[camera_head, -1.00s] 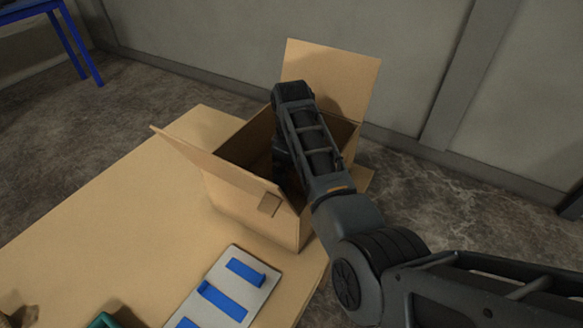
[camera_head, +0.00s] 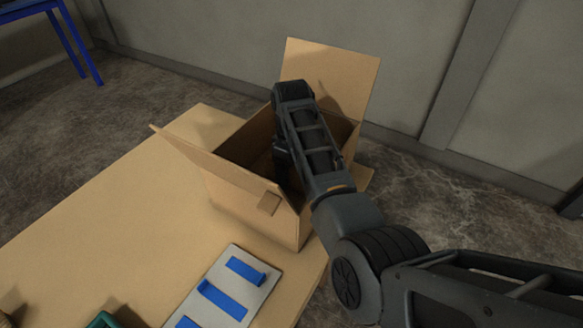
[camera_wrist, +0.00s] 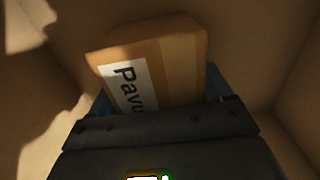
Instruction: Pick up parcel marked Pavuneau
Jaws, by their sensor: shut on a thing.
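The parcel (camera_wrist: 175,65) shows in the wrist view as a small brown box with a pale tape strip and a white label reading "Pavu", the rest of the word covered. My gripper (camera_wrist: 160,100) is shut on it, and the parcel stands out beyond the jaws. Both are inside the open cardboard box (camera_head: 235,205), whose walls surround them in the wrist view. In the head view my arm reaches down into this box and its walls hide the parcel and the fingertips. Whether the parcel touches the box floor I cannot tell.
The box's flaps stand open around my arm. The box sits on a wooden table (camera_head: 120,230). A pale panel with blue bars (camera_head: 222,300) lies in front of it, and a green item (camera_head: 102,320) shows at the lower edge. A blue stool (camera_head: 78,45) stands far left.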

